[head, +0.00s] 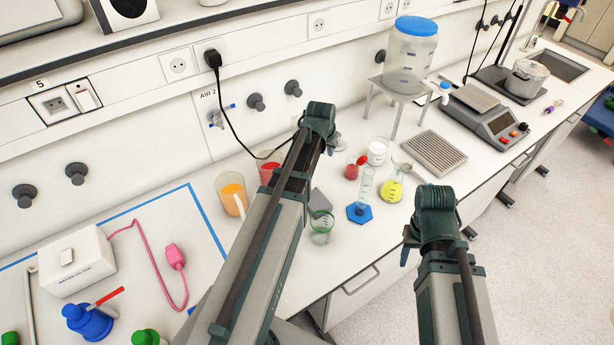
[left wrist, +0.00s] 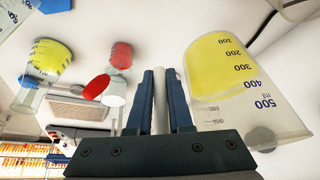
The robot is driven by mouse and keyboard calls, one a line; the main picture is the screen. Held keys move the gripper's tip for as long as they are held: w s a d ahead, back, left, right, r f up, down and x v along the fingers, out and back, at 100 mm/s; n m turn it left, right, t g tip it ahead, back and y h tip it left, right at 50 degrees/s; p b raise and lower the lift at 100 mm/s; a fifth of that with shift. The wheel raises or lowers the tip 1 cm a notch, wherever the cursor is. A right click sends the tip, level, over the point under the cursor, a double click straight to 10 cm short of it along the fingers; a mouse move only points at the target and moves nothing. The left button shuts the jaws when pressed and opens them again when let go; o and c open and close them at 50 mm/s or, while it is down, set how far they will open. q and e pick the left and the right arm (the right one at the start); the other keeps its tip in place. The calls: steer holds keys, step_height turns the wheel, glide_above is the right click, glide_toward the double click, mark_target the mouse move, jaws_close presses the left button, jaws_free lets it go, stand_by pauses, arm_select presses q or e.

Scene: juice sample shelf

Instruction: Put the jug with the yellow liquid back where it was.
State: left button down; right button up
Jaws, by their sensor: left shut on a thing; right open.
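The jug with the yellow liquid (left wrist: 222,65) is large in the left wrist view, where the scene appears upside down. My left gripper (left wrist: 164,85) is shut on its pale upright handle, beside the clear wall. In the head view my left arm hides the grip and most or all of this jug; whether it touches the bench I cannot tell. A jug with orange liquid (head: 231,193) stands left of that arm. My right gripper (head: 408,247) is open near the bench's front edge, its fingers mostly hidden by the arm.
A grey rack (head: 434,151) lies further right.

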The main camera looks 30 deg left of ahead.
arm_select(q)
steer(key=shift+f+b, duration=5.1)
steer(key=shift+f, duration=0.1)
steer(key=shift+r, duration=0.15)
steer(key=c, duration=1.3)
jaws_free()
steer(key=shift+f, duration=0.2)
steer(key=o, duration=0.5)
steer(key=shift+c, duration=0.2)
steer(key=shift+r, duration=0.2)
